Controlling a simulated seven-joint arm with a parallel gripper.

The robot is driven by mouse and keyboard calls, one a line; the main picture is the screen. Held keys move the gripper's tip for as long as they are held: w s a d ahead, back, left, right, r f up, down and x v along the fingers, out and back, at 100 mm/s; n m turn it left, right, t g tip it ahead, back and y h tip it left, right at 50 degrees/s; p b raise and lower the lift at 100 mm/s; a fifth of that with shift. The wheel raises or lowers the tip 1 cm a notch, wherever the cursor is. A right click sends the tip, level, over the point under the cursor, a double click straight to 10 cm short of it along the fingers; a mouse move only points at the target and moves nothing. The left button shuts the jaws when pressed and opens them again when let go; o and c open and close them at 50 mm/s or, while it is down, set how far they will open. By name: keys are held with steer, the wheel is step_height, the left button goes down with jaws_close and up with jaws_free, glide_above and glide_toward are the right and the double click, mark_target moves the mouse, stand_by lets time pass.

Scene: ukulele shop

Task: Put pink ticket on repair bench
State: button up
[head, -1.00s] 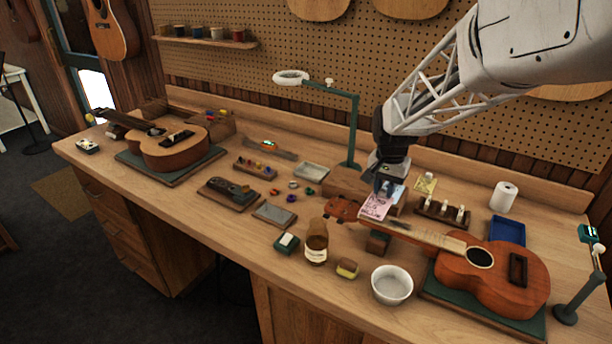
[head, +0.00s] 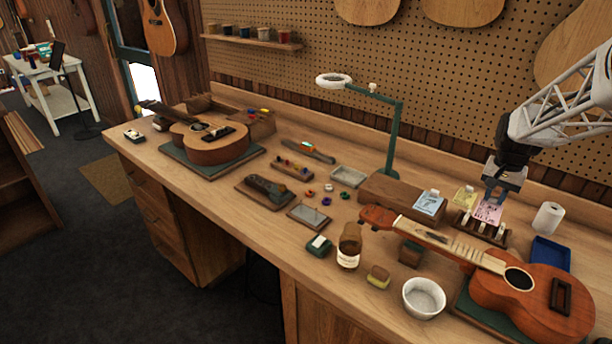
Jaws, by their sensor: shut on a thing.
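The pink ticket (head: 487,212) is a small printed pink sheet. My gripper (head: 493,197) is shut on its upper edge, and the ticket hangs tilted below the fingers. It shows just behind the small peg rack (head: 468,224), to the right of the yellow ticket. I cannot tell whether its lower edge touches anything. The long wooden workbench (head: 222,195) runs under all of this, with ukuleles and tools on it. No label shows whether it is the repair bench.
A ukulele (head: 535,295), white bowl (head: 424,298), blue tray (head: 551,253) and green lamp (head: 394,140) crowd this end. A white table (head: 48,70) with items stands far left.

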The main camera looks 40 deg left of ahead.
steer(key=w+d, duration=0.4)
steer(key=d, duration=0.5)
steer(key=w+d, duration=0.5)
steer(key=d, duration=0.4)
glide_above(608, 257)
steer(key=shift+f, duration=0.35)
steer(key=shift+f, duration=2.5)
steer(key=shift+f, duration=0.15)
steer(key=shift+f, duration=2.4)
steer(key=shift+f, duration=0.1)
